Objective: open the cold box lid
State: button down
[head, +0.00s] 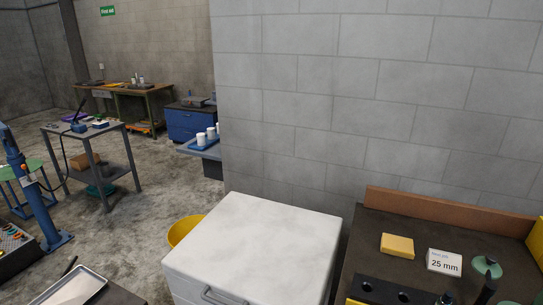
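The cold box looks to be the large white chest (190,283) at the bottom centre of the head view, standing against the block wall. Its flat white lid (262,243) is down and looks closed. A grey bar handle (220,298) shows on its front side, partly cut off by the lower picture edge. The lid's top is bare. My gripper is not in the picture.
A dark workbench (362,248) stands close at the right, with a yellow block (397,245) and a "25 mm" card (444,262). A yellow bin (183,232) stands behind the chest's left side. A metal tray (76,287) lies at lower left. Open concrete floor (135,225) lies left.

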aim_at(248, 250)
jog(key=i+j+u, duration=0.1)
jog(key=u, duration=0.25)
jog(key=i+u, duration=0.5)
jog(key=u, duration=0.25)
